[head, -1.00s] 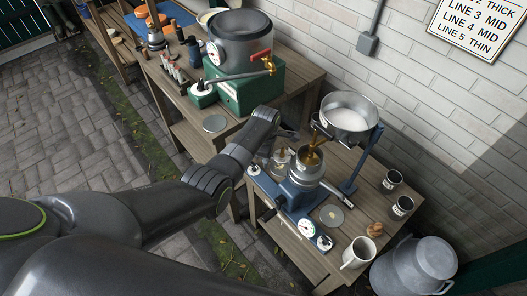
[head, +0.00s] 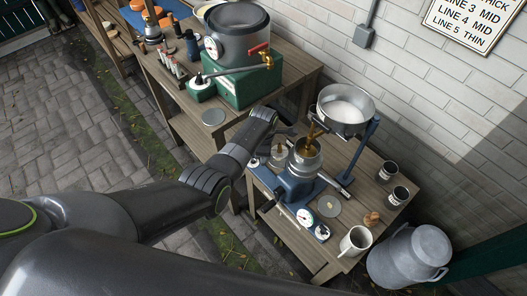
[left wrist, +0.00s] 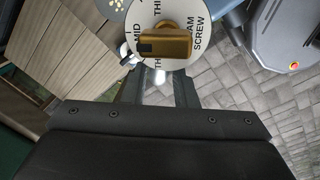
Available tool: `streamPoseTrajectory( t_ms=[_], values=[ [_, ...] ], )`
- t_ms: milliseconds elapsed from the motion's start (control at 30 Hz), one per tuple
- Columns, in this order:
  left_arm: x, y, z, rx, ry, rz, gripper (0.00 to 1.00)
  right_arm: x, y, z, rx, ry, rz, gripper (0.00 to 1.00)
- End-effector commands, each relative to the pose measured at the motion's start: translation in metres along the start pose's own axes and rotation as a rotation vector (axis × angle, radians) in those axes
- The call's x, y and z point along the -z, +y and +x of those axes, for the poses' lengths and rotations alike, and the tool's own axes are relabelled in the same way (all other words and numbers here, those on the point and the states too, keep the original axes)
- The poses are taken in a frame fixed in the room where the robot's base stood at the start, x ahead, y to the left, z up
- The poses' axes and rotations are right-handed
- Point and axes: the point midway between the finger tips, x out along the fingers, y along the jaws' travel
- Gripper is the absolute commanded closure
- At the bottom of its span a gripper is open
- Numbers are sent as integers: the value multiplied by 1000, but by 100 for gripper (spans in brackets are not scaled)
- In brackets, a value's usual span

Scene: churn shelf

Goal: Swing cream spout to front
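The separator stands on the near wooden table, with a blue base (head: 293,188) and a silver bowl (head: 305,158). A brass spout-like piece (head: 312,135) hangs above the bowl, under a round pan of white liquid (head: 346,106). A dark and silver bar (head: 336,184) sticks out at the bowl's right; I cannot tell which part is the cream spout. My left gripper (head: 284,131) is just behind and left of the bowl. In the left wrist view its fingers (left wrist: 158,90) are apart, below a white disc marked CREAM SCREW (left wrist: 140,22) with a brass knob (left wrist: 165,43). My right gripper is out of view.
A dial gauge (head: 305,217), a white mug (head: 354,241), two dark cups (head: 388,171) and a wooden piece (head: 371,219) stand on the near table. A milk can (head: 410,256) stands at its right. A green-based vat (head: 236,85) is on the far table.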

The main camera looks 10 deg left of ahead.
Motion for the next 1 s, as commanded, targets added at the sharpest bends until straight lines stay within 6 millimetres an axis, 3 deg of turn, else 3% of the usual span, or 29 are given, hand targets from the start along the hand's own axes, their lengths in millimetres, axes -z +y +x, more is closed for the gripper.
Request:
streamPoseTrajectory(
  t_ms=[100, 467, 667, 1000],
  values=[
    [0, 0, 0, 0, 0, 1, 61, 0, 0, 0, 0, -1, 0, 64],
    [0, 0, -4, -1, 1, 1, 61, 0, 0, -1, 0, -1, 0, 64],
    [0, 0, -25, -3, -1, 0, 61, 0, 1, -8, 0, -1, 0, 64],
    [0, 1, -79, -5, 0, 1, 61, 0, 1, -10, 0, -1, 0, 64]
  ],
)
